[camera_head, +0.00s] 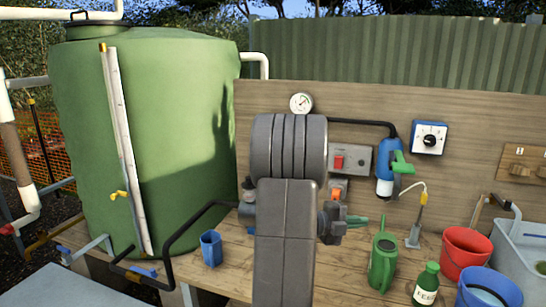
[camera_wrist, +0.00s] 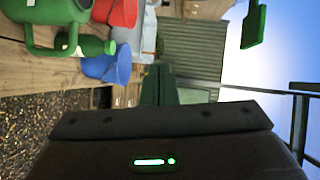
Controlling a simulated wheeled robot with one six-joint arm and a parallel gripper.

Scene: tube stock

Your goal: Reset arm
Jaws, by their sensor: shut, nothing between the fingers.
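My gripper (camera_head: 358,222) shows just to the right of my grey arm, over the wooden bench. Its green fingers point right and are shut with nothing between them. In the wrist view, the dark green fingers (camera_wrist: 158,85) lie side by side above the dark gripper body. My arm stands upright in the middle of the head view and hides part of the bench and the fittings behind it. The green watering can (camera_head: 383,262) stands on the bench to the right of the fingertips, apart from them.
On the bench (camera_head: 345,270), a blue cup (camera_head: 211,248) stands left of my arm. A green bottle (camera_head: 427,284), red bucket (camera_head: 465,252), blue bucket (camera_head: 488,289) and grey sink (camera_head: 518,248) stand at right. A large green tank (camera_head: 170,130) fills the left. A blue device (camera_head: 384,175) hangs on the backboard.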

